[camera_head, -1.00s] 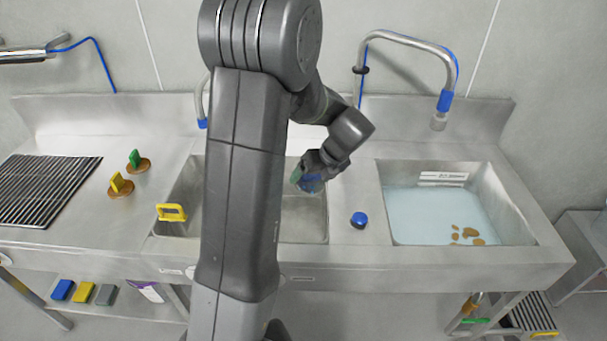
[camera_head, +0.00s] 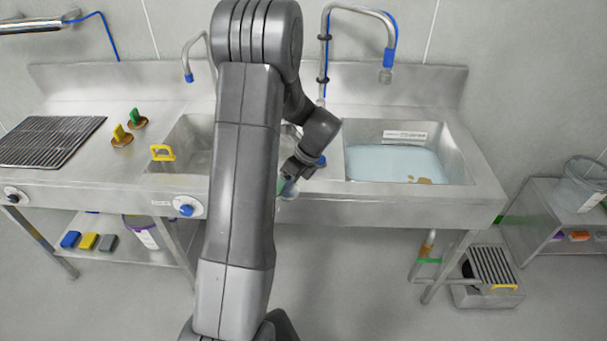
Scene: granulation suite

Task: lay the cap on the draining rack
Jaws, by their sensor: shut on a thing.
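My gripper (camera_head: 290,178) is to the right of my arm, by the front edge of the sink bench. It is shut on a small blue-green thing (camera_head: 288,189), which I take to be the cap; the fingers and arm hide part of it. The draining rack (camera_head: 50,141), a dark slatted grid, lies flat on the bench's left end, well away from my gripper. Its slats look bare.
The left basin (camera_head: 190,140) has a yellow-handled piece (camera_head: 162,153) on its rim. Green (camera_head: 137,119) and yellow (camera_head: 120,135) handled pieces stand near the rack. The right basin holds bluish water (camera_head: 395,163). Taps rise behind. Floor in front is clear.

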